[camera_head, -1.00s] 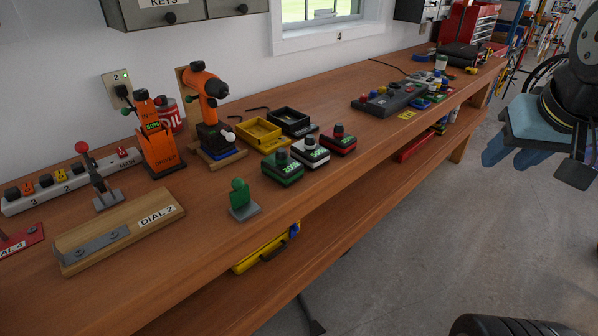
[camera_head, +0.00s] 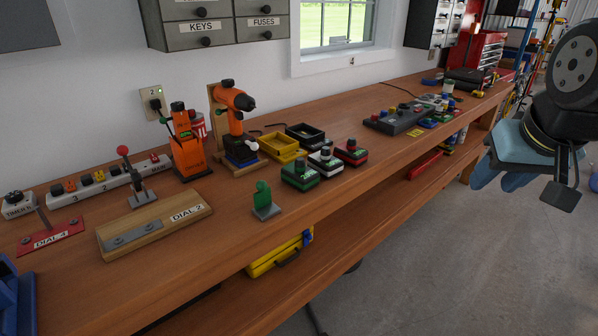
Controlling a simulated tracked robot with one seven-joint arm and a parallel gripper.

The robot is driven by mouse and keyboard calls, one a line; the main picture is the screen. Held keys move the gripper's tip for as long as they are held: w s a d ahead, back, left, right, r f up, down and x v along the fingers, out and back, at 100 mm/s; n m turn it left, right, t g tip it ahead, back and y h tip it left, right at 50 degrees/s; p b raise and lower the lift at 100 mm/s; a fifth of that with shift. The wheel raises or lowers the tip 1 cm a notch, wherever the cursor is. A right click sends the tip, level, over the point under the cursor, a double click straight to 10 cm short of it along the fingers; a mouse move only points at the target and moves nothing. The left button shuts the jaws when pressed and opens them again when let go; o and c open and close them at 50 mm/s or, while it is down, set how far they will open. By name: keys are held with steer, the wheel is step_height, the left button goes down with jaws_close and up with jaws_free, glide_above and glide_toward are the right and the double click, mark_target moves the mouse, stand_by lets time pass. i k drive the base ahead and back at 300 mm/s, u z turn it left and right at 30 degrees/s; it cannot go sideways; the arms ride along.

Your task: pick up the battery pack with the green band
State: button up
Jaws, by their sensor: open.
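The battery pack with the green band (camera_head: 300,174) stands upright on the wooden workbench. It is the nearest left of three packs in a slanting row. A white-banded pack (camera_head: 326,162) stands just behind it to the right, and a red-banded pack (camera_head: 351,152) is farther right. My gripper (camera_head: 495,183) is at the right edge of the picture, off the bench's front side and well to the right of the packs. Its blue fingers are apart and nothing shows between them.
A yellow tray (camera_head: 268,145) and a black tray (camera_head: 318,141) lie behind the packs. An orange drill (camera_head: 234,117) stands to their left. A green figure on a grey base (camera_head: 265,203) is nearer the front edge. A grey control box (camera_head: 397,119) is farther right. Bench between is clear.

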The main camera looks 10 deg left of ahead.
mark_target(300, 177)
steer(key=i, duration=0.85)
steer(key=z, duration=0.05)
